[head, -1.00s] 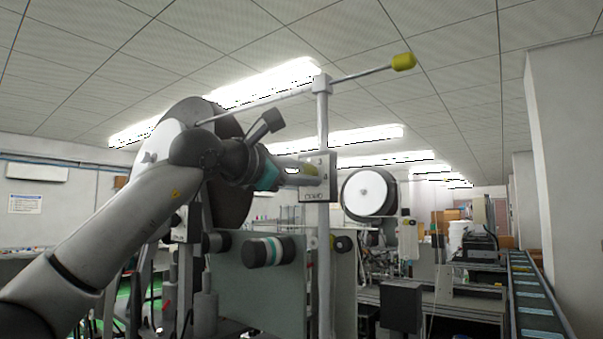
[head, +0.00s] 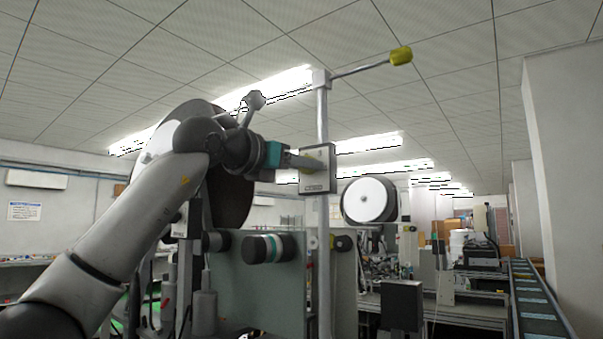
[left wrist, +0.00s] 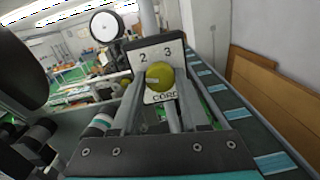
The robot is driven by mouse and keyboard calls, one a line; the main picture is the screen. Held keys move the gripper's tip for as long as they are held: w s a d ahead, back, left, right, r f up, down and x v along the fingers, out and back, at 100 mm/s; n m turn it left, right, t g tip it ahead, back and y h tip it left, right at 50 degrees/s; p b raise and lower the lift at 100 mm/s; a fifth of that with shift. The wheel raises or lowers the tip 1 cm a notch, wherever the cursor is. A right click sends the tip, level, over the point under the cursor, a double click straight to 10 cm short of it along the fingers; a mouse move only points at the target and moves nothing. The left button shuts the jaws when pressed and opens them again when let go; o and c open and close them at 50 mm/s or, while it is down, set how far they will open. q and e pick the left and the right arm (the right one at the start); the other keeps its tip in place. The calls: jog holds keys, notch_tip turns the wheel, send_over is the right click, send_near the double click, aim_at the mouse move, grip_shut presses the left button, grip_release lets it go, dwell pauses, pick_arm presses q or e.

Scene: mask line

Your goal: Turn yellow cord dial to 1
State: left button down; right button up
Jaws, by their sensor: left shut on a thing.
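The yellow cord dial (left wrist: 159,75) sits on a pale plate (left wrist: 172,51) marked CORD in the left wrist view. The numbers 2 and 3 show above the dial; a 1 is not visible. I cannot tell which number the dial points to. My right gripper is not in view.
The grey post (head: 322,118) carries a thin arm with a yellow tip (head: 401,55) above the plate. A large dark reel stands behind my arm. A white-faced reel (head: 369,199) is right of the post, and a conveyor (head: 535,300) runs along the right.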

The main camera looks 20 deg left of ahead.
pick_arm(q)
jog(key=shift+s+n+t+b, duration=0.1)
jog(key=shift+n+t+b, duration=0.2)
jog(key=shift+n+b, duration=2.15)
jog(key=shift+r+n+p, duration=0.1)
jog(key=shift+n+p, duration=1)
jog(key=shift+n, duration=0.15)
jog(key=shift+c, duration=2)
grip_release()
